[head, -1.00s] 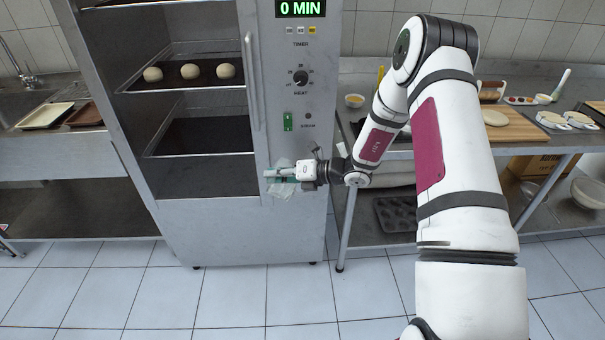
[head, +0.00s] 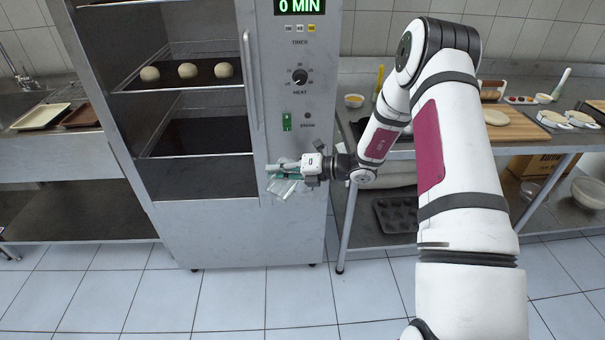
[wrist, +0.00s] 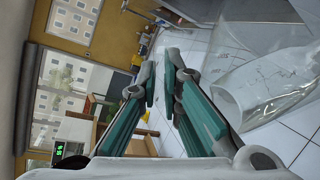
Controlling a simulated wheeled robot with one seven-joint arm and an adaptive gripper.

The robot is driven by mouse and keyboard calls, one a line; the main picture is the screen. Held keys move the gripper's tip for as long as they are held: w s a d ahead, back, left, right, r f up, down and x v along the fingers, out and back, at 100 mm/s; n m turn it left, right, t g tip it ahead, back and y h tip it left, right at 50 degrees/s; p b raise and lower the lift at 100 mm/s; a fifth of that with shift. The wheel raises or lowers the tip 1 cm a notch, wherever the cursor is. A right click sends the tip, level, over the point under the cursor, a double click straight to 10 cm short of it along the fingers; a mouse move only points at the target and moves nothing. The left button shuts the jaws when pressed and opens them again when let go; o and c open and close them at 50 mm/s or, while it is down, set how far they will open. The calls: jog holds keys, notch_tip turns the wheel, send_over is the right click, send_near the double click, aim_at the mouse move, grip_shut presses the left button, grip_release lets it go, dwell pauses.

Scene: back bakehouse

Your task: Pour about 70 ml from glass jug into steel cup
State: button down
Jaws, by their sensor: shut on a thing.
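A clear glass jug (head: 288,188) hangs at my gripper (head: 289,168), in front of the steel cabinet's lower front. In the wrist view the jug (wrist: 268,85) fills the right side, partly out of frame, with the tiled floor showing through it. My gripper (wrist: 166,76) has its teal-lined fingers close together there. The part of the jug between the fingers is hard to make out, and I cannot tell how much liquid it holds. I cannot make out a steel cup in either view.
The steel cabinet (head: 240,232) stands close by, with dough balls (head: 187,70) on a shelf and a vertical door handle (head: 250,80). A steel worktable at right bears a wooden board (head: 492,128) and a small bowl (head: 354,101). The tiled floor (head: 230,305) in front is clear.

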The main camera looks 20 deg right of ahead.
aim_at(284, 157)
jog(key=shift+d+r, duration=0.1)
jog(key=shift+w+d+r+m+y, duration=0.3)
jog(key=shift+d+r+m, duration=0.05)
jog(key=shift+r+m, duration=0.15)
jog(key=shift+w+d+r+b, duration=0.15)
jog(key=shift+d+b, duration=0.1)
jog(key=shift+b, duration=0.05)
dwell(0.6)
jog(key=shift+w+d+r+m+y+b, duration=0.25)
jog(key=shift+w+d+m+b, duration=0.1)
jog(key=shift+d, duration=0.1)
jog(key=shift+w+d+r+m+y+b, duration=0.2)
jog(key=shift+w+d+m+b, duration=0.1)
jog(key=shift+d+b, duration=0.1)
dwell(0.9)
jog(key=s+a+f+n+p, duration=0.1)
jog(key=s+a+f+n+h+p, duration=0.1)
jog(key=a, duration=0.1)
jog(key=shift+s, duration=0.2)
jog(key=shift+a+f+n+h+p, duration=0.1)
jog(key=shift+f+n+h+p, duration=0.05)
jog(key=shift+n+h+p, duration=0.2)
jog(key=shift+s+a+n+p, duration=0.2)
jog(key=shift+a+n+p, duration=0.2)
jog(key=shift+a+p, duration=0.05)
jog(key=shift+a+f+n+t+h, duration=0.1)
jog(key=shift+f+n+t+h, duration=0.25)
jog(key=shift+f, duration=0.2)
jog(key=shift+s+a+f, duration=0.1)
dwell(0.9)
